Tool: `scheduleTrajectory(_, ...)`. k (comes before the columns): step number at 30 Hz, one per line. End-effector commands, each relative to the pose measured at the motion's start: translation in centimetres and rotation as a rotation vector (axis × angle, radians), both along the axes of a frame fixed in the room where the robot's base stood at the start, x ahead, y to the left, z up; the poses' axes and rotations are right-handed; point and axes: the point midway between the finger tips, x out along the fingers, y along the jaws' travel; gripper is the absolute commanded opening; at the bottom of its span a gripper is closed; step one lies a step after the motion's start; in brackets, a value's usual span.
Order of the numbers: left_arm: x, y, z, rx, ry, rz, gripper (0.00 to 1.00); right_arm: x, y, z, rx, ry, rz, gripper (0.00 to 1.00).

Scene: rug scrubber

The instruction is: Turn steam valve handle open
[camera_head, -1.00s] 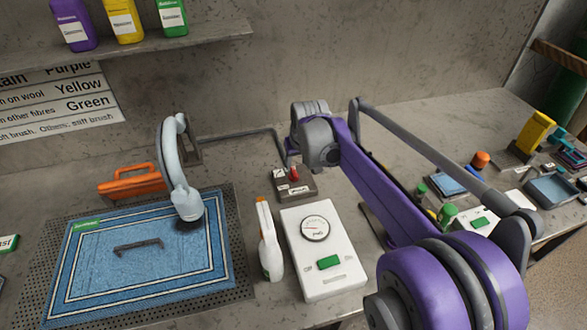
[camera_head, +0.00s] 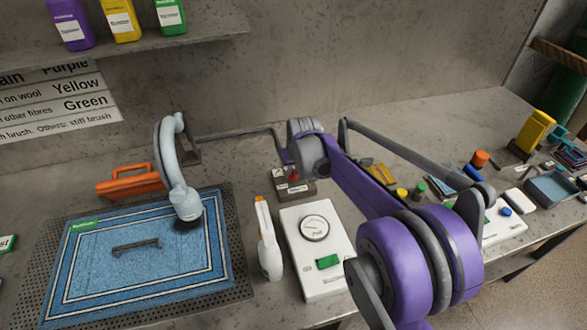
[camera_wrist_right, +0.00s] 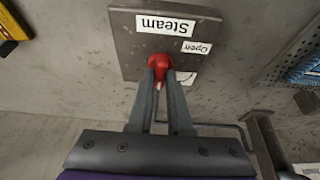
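The steam valve is a grey box with "Steam" and "Open" labels, in the head view (camera_head: 297,191) behind the white gauge unit. In the right wrist view, the valve plate (camera_wrist_right: 133,45) fills the upper middle. Its red handle (camera_wrist_right: 159,63) stands between the fingertips of my right gripper (camera_wrist_right: 161,78), which look closed on it from both sides. The red handle also shows in the head view (camera_head: 293,176), just below my right wrist. The handle's exact angle is hard to tell. My left gripper is out of view.
A white unit with a gauge (camera_head: 337,270) and a spray bottle (camera_head: 268,245) stand in front of the valve. A pipe (camera_head: 235,134) runs to a pale steam arm (camera_head: 170,160) over the blue rug (camera_head: 100,270).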

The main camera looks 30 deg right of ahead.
Motion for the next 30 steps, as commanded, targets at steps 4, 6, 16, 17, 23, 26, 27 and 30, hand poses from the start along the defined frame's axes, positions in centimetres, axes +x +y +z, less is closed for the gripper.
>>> scheduleTrajectory(4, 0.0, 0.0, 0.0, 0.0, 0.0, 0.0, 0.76, 0.0, 0.02, 0.01, 0.0, 0.0, 0.0, 0.0)
scheduleTrajectory(6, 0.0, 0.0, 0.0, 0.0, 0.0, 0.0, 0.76, 0.0, 0.02, 0.02, 0.0, 0.0, 0.0, 0.0)
scheduleTrajectory(16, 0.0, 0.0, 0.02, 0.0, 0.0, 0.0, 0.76, 0.0, -0.02, 0.02, 0.001, 0.0, 0.034, 0.0)
scheduleTrajectory(17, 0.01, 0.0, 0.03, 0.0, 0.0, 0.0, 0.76, -0.01, -0.04, 0.02, 0.001, 0.0, 0.044, 0.0)
scheduleTrajectory(23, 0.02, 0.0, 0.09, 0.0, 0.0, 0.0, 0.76, -0.02, -0.19, 0.03, 0.002, 0.0, 0.158, 0.0)
scheduleTrajectory(26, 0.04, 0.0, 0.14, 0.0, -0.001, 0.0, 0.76, -0.03, -0.24, 0.03, 0.001, 0.001, 0.241, 0.0)
scheduleTrajectory(27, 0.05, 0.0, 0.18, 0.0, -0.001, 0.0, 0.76, -0.02, -0.28, 0.03, 0.001, 0.0, 0.277, 0.0)
scheduleTrajectory(30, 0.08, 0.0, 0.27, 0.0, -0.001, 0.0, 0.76, 0.02, -0.34, 0.04, 0.001, 0.0, 0.371, 0.0)
